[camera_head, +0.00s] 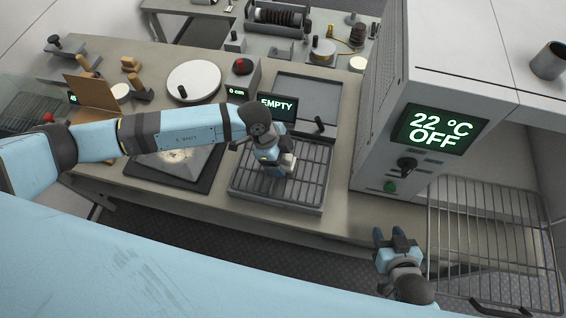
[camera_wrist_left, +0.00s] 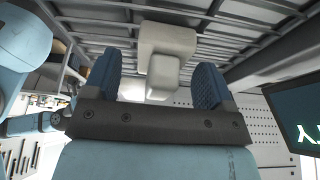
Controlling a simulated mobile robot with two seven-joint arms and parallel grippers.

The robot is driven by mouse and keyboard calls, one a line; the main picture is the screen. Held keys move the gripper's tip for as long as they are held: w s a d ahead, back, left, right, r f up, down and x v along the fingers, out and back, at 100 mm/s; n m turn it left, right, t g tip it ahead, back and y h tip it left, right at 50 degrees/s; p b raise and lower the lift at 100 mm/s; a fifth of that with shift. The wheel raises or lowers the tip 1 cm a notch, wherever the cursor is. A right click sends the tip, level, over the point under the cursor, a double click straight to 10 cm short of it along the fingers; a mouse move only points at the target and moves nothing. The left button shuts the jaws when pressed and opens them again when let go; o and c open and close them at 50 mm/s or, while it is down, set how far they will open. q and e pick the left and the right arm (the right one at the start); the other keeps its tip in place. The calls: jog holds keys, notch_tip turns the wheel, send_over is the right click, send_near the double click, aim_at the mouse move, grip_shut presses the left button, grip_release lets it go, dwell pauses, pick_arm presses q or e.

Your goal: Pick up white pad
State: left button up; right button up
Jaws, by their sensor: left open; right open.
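The white pad (camera_head: 288,163) shows as a small white block at my left gripper, over the wire rack (camera_head: 262,201). In the left wrist view the pad (camera_wrist_left: 167,42) has a wider block and a narrower block, with the narrower part between my two blue fingers. My left gripper (camera_wrist_left: 157,88) is open, with a visible gap on each side of the pad. In the head view the left gripper (camera_head: 276,165) partly hides the pad. My right gripper (camera_head: 391,236) is open and empty, in front of the bench near the oven.
An "EMPTY" display (camera_head: 277,107) stands just behind the left gripper. The oven (camera_head: 437,128) reads "22 °C OFF"; a wire shelf (camera_head: 495,235) extends at the right. A white disc (camera_head: 194,80) and a dark-edged plate (camera_head: 172,165) lie left of the rack.

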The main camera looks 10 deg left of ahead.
aim_at(290, 157)
pick_arm(q)
jog(key=shift+d+f, duration=0.15)
jog(key=shift+f, duration=0.4)
pick_arm(e)
jog(key=shift+f, duration=0.65)
pick_arm(q)
jog(key=shift+r, duration=0.15)
pick_arm(e)
jog(key=shift+r, duration=0.15)
pick_arm(q)
jog(key=shift+c, duration=0.6)
pick_arm(e)
jog(key=shift+a+r, duration=0.1)
pick_arm(q)
jog(key=c, duration=0.9)
